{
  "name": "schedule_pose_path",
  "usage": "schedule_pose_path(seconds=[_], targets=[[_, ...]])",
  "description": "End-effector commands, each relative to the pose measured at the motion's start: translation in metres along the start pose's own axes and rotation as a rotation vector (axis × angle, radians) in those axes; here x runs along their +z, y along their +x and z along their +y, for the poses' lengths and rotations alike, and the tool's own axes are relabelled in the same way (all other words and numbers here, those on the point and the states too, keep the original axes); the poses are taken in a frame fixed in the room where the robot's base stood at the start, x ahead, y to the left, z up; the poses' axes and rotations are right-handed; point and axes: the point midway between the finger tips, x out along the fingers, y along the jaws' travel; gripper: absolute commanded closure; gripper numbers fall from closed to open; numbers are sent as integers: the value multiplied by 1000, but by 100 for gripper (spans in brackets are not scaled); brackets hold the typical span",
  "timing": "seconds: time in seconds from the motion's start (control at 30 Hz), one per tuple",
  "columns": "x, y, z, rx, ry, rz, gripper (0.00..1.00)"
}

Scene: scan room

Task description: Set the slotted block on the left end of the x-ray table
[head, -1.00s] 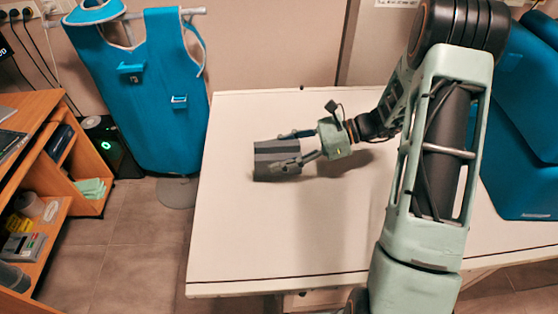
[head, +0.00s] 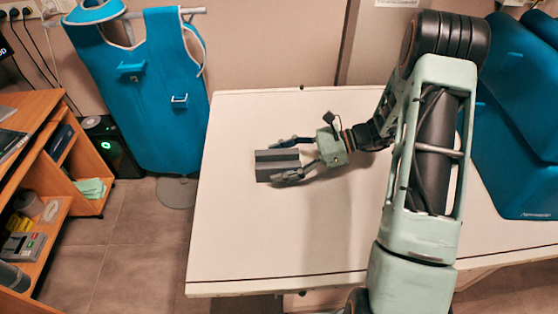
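The dark grey slotted block (head: 265,166) sits on the left part of the white x-ray table (head: 235,235), a little in from its left edge. Pale grooves run along its top. My gripper (head: 275,163) reaches in from the right, low over the table. Its two fingers are spread, one along the far side of the block and one along the near side. The fingers look open around the block. Whether either still touches it cannot be told, and the near finger hides part of its near side.
A blue lead apron (head: 140,90) hangs on a stand behind the table's left edge. A wooden desk with shelves (head: 62,235) stands at the far left. Blue cushions (head: 520,130) lie at the table's right. The table's front left is clear.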

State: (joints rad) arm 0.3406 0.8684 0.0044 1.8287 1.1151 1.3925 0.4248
Motion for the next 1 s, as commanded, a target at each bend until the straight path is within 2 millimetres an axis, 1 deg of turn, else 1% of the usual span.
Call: schedule_pose_path(seconds=[0.17,0.27,0.37,0.7,0.8,0.9,1.0], targets=[[1,0,0,0,0,0,32],[3,-4,0,-1,-1,1,32],[1,-17,-1,-3,-1,2,32],[1,-89,-1,-3,-2,2,32],[1,-105,-1,-2,-1,2,32],[2,-115,0,-1,-1,1,32],[2,-120,0,-1,0,1,32]])
